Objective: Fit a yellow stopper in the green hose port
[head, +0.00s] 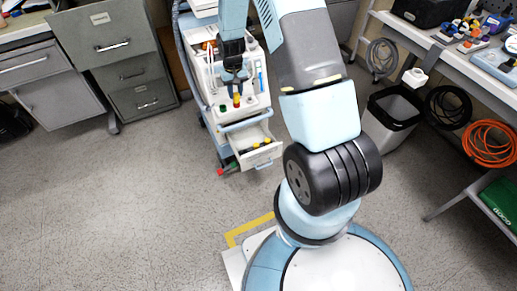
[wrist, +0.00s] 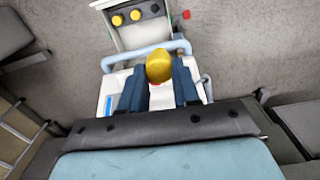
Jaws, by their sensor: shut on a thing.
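My gripper (head: 236,88) is shut on a yellow stopper (head: 236,98), above the light-coloured top of the pump cart (head: 258,106). In the wrist view the yellow stopper (wrist: 159,66) sits between the two dark blue fingers of my gripper (wrist: 160,88). A small red patch shows just below the stopper in the wrist view.
An open drawer (head: 254,152) at the cart's front holds yellow and black stoppers, also in the wrist view (wrist: 142,34). A blue handle bar (head: 240,125) crosses the cart's front. Grey cabinets (head: 115,55) stand left, a bin (head: 392,115) and workbench right. The floor in front is clear.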

